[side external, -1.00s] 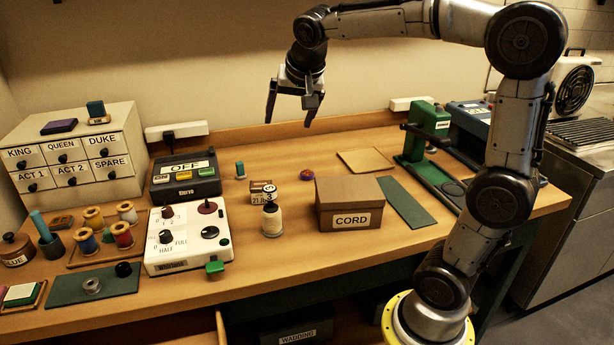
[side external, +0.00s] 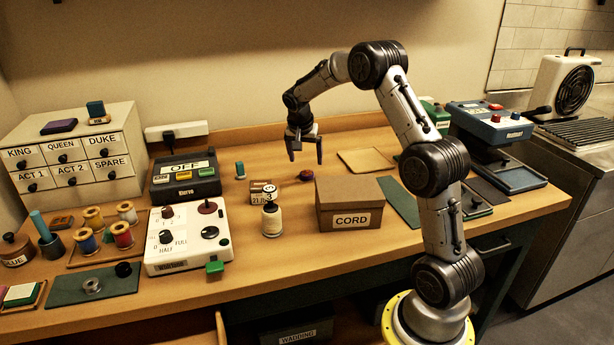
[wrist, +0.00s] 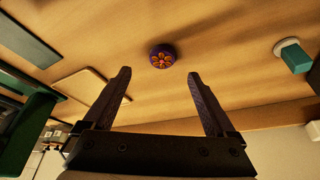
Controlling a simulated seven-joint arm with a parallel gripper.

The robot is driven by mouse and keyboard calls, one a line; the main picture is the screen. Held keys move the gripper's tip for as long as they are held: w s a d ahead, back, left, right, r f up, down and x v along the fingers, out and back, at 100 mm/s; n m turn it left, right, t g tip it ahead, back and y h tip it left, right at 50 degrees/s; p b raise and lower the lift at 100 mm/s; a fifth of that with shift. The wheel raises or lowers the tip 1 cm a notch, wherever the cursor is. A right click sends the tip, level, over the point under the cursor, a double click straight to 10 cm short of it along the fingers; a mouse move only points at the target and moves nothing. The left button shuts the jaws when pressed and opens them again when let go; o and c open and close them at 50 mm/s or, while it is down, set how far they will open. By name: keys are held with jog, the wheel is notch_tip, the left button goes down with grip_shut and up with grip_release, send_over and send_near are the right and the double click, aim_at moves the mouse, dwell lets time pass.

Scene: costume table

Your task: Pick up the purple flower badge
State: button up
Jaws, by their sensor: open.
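The purple flower badge (wrist: 162,57) is small and round, with an orange flower on its top. It lies flat on the wooden table, and in the side view it shows as a small dark disc (side external: 306,175) behind the cord box. My gripper (side external: 306,160) is open and empty, pointing down above the table close to the badge. In the wrist view, my gripper's two fingers (wrist: 160,75) are spread apart, and the badge lies beyond their tips, roughly between them. The badge is not touched.
The brown CORD box (side external: 350,203) stands just in front of the badge. A small teal-topped piece (wrist: 294,56) stands to one side; it also shows in the side view (side external: 240,170). A tan mat (side external: 365,160) lies to the right. The table right around the badge is clear.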

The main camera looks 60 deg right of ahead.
aim_at(307, 173)
jog(key=shift+x, duration=3.5)
jog(key=shift+w+d+r, duration=0.1)
jog(key=shift+w, duration=0.1)
jog(key=c, duration=1.4)
